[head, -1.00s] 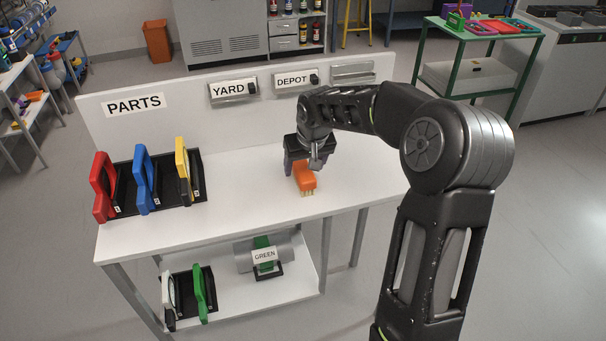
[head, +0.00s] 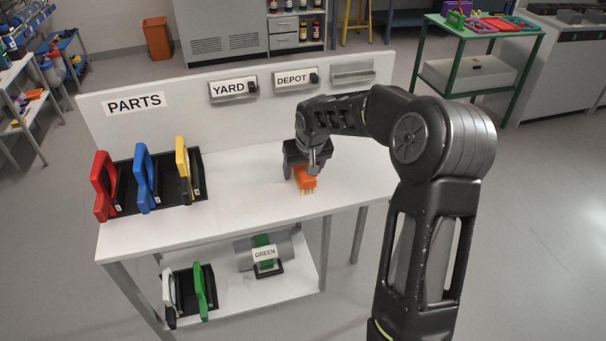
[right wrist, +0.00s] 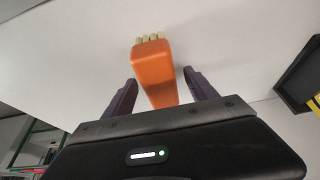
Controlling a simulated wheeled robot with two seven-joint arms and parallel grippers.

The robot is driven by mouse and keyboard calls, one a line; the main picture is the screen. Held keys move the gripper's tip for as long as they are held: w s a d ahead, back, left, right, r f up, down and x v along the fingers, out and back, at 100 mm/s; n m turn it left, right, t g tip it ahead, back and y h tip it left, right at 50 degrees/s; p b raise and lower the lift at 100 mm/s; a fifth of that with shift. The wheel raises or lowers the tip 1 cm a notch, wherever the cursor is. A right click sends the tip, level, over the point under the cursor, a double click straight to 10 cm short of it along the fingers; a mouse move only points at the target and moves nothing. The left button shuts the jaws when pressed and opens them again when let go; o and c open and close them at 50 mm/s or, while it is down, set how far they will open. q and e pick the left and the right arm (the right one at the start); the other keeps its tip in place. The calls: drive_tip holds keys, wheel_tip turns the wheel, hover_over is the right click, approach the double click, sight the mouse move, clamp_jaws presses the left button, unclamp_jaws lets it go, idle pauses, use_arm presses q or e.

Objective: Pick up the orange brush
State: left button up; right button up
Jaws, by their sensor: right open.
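The orange brush (head: 305,178) lies on the white table top, with its pale bristles toward the front. My right gripper (head: 302,172) is open above it and partly covers its back part in the head view. In the right wrist view the orange brush (right wrist: 153,75) lies between the two dark fingers of my right gripper (right wrist: 158,92), with a gap on each side. The bristle end reaches past the fingertips. My left gripper is not in view.
A black rack (head: 128,208) with red, blue and yellow parts stands at the table's left. A back panel (head: 180,99) carries PARTS, YARD and DEPOT labels. A lower shelf (head: 230,306) holds white and green parts. The table right of the brush is clear.

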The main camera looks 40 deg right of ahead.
drive_tip(key=shift+f+b, duration=0.25)
drive_tip(key=shift+b, duration=0.05)
idle(0.5)
clamp_jaws()
idle(0.6)
